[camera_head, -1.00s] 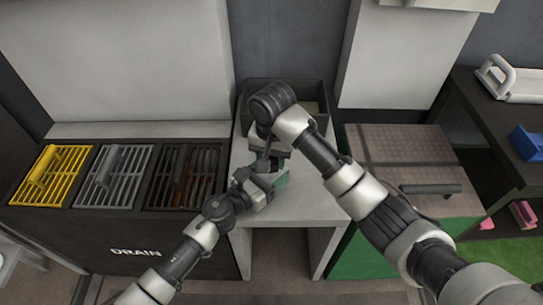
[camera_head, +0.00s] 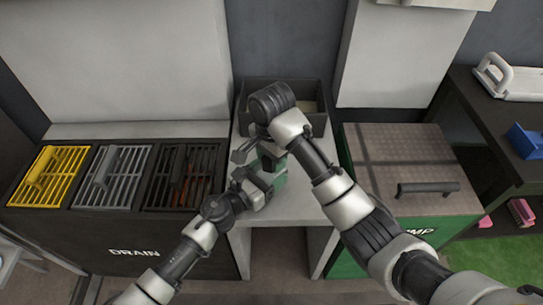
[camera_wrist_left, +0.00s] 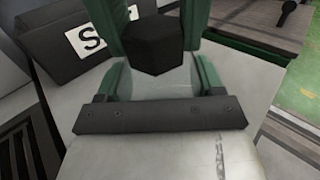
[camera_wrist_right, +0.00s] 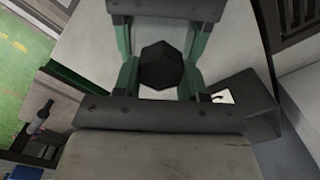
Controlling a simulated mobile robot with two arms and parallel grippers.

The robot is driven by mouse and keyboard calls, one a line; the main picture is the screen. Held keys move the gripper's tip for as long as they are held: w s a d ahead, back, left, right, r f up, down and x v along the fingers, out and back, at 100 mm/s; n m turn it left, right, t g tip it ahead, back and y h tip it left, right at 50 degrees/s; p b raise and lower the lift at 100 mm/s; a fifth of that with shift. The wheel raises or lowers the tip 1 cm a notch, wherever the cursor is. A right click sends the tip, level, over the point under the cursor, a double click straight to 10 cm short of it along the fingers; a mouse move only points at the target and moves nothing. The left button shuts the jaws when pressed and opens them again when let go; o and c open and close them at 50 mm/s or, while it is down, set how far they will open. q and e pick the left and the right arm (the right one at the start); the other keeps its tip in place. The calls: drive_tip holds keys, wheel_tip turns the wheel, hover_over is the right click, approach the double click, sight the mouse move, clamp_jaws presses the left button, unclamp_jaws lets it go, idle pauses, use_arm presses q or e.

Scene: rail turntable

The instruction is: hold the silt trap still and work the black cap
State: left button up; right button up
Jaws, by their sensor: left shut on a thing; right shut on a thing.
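The black cap (camera_wrist_left: 158,50) is a dark faceted knob between green parts in the left wrist view. It also shows in the right wrist view (camera_wrist_right: 160,66). My left gripper (camera_head: 266,180) is shut at the pale stand, beside a green patch. My right gripper (camera_head: 271,160) is shut just above and behind it, and the two nearly meet. Both hold the small assembly around the cap. The silt trap's body is mostly hidden; I cannot separate it clearly from the green parts. The cap is hidden in the head view.
A dark open box (camera_head: 316,124) stands behind the grippers; its label, partly readable, shows in the left wrist view (camera_wrist_left: 85,45). A drain unit (camera_head: 100,235) with yellow, grey and black grates is left. A green cabinet with a brown lid (camera_head: 390,150) and black handle is right.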

drive_tip(key=m, duration=0.5)
drive_tip(key=shift+s, duration=0.15)
drive_tip(key=shift+m, duration=0.4)
drive_tip(key=m, duration=0.4)
drive_tip(key=shift+s+m, duration=0.15)
drive_tip(key=shift+m, duration=0.15)
drive_tip(key=o, duration=1.1)
drive_tip(key=shift+r, duration=0.1)
